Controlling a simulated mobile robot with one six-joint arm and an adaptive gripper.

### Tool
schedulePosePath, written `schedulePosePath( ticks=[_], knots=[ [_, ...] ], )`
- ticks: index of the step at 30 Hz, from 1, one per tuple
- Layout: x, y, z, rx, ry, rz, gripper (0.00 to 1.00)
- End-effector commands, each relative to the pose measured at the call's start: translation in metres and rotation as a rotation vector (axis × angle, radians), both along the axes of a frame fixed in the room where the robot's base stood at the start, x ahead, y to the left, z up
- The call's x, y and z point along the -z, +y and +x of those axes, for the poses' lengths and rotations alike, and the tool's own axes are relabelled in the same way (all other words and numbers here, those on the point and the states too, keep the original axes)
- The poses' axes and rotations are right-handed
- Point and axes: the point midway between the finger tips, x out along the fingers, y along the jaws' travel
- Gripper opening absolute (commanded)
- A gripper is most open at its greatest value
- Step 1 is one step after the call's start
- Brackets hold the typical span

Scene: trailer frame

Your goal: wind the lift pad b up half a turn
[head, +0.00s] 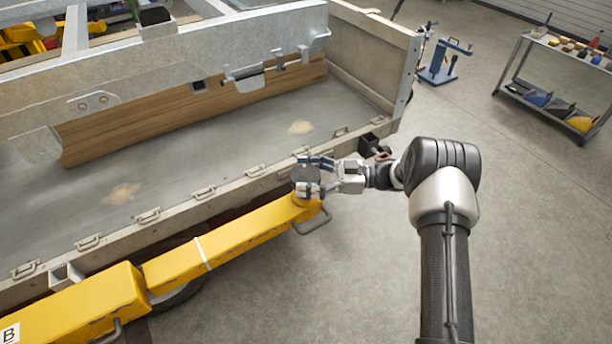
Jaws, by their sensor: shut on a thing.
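The lift pad b (306,175) is a dark round disc at the end of a yellow lift arm (232,232). The arm bears a "B" label (10,334) at the lower left. My gripper (312,174) is at the pad, reaching in from the right, with one finger on the far side and one on the near side. It is shut on the pad. The fingers cover part of the disc. The pad sits beside the trailer's lower side rail (205,192); I cannot tell whether it touches anything above it.
The grey trailer frame (160,75) with its wooden board (190,112) fills the left. A dark bar handle (312,223) sticks out near the arm's end. A blue stand (438,75) and a tool cart (556,85) stand at the back right. The floor at right is clear.

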Motion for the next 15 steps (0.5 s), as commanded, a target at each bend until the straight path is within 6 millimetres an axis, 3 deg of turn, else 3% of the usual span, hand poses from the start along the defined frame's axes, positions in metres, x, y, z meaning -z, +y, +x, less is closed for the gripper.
schedulePosePath(
  ticks=[15],
  knots=[
    [0.0042, 0.0012, -0.0007, -0.285, 0.002, -0.003, 0.45]
  ],
)
